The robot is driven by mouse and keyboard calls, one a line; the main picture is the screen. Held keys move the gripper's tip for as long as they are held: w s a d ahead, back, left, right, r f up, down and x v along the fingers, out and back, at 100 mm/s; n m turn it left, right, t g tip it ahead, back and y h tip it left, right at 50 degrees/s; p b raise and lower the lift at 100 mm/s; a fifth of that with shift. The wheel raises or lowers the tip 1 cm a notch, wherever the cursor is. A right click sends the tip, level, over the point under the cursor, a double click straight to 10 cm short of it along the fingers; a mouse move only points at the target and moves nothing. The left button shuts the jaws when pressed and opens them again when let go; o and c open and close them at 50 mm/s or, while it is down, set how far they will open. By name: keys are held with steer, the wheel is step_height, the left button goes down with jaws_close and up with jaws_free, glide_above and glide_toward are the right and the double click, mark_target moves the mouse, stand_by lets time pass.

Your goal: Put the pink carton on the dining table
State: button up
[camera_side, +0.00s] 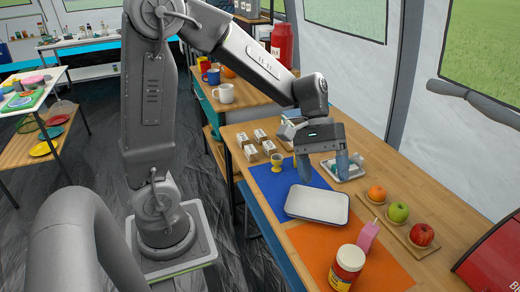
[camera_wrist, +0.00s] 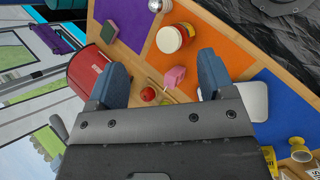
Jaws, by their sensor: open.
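The pink carton (camera_side: 367,237) stands on the orange mat (camera_side: 318,248) of the wooden worktop (camera_side: 386,180), right of the white tray (camera_side: 317,220). In the wrist view the pink carton (camera_wrist: 175,77) shows between the fingers, farther off. My gripper (camera_side: 322,166) is open and empty above the worktop, behind the white tray and apart from the carton. Its two blue fingers also show in the wrist view (camera_wrist: 162,79). Another table (camera_side: 45,88) stands at the far left with colored items on it. I cannot tell which table is the dining table.
A red-and-yellow jar (camera_side: 346,268) stands close in front of the carton. An orange (camera_side: 377,193), a green apple (camera_side: 398,212) and a red apple (camera_side: 421,235) line the right side. A yellow egg cup (camera_side: 277,162) stands on the blue mat (camera_side: 270,182). A red bin (camera_side: 492,255) is at the right.

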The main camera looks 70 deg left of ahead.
steer(key=s+a+r+m+t+y, duration=0.1)
steer(key=s+r+m+t+y, duration=0.2)
steer(key=s, duration=0.3)
steer(key=s+a+r+m+t+y, duration=0.2)
steer(key=s+r+m+t+y, duration=0.1)
steer(key=s, duration=0.3)
steer(key=shift+s+a+r+m+t+y, duration=0.2)
steer(key=shift+s+m+t+y, duration=0.15)
steer(key=shift+y, duration=0.25)
